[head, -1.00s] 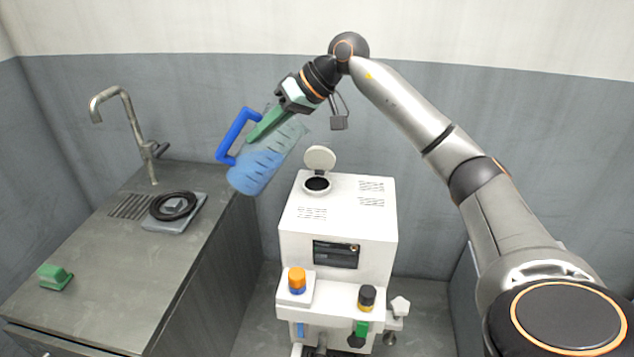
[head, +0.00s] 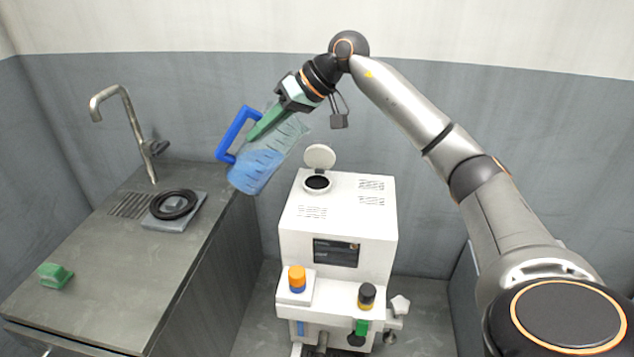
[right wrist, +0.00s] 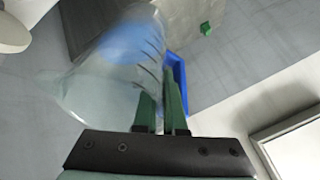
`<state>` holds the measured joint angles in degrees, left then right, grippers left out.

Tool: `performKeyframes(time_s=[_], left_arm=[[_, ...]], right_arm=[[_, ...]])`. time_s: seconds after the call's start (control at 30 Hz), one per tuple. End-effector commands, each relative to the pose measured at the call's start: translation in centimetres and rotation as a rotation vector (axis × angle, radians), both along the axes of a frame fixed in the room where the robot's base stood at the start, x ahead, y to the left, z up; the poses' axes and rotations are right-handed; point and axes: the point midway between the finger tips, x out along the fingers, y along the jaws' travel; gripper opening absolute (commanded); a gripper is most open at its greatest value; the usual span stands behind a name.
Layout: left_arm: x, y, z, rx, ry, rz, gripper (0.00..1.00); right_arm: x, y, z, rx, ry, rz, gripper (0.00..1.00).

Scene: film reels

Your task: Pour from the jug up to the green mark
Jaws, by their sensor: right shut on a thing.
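The clear jug (head: 262,158) has a blue handle (head: 235,132), dark level lines and blue liquid in its lower part. My right gripper (head: 268,121) is shut on the jug and holds it tilted in the air, up and left of the white machine (head: 338,220). The jug also shows blurred in the right wrist view (right wrist: 115,75), beside the green fingers (right wrist: 162,112). The machine has a round dark opening (head: 317,183) on top, its round lid (head: 320,157) standing open. A small display (head: 336,252) is on its front. I cannot make out a green mark. My left gripper is not in view.
A grey counter (head: 100,255) on the left carries a tap (head: 128,120), a grey plate with a black ring (head: 174,206) and a green block (head: 55,276). An orange knob (head: 297,278) and a black knob (head: 366,295) stand on the machine's front ledge.

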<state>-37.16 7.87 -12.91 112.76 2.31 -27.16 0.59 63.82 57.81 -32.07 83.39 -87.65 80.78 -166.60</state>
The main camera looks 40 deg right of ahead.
Motion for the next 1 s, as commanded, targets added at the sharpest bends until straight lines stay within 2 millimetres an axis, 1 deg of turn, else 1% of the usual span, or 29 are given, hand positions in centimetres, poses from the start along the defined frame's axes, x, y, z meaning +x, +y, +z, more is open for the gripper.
performKeyframes(time_s=[0.13,1.0], left_arm=[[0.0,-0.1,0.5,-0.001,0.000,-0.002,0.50],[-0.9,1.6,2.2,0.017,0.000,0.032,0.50]], right_arm=[[0.0,0.0,0.4,-0.010,-0.002,0.000,0.00],[0.1,0.2,0.1,-0.164,0.047,0.001,0.00]])
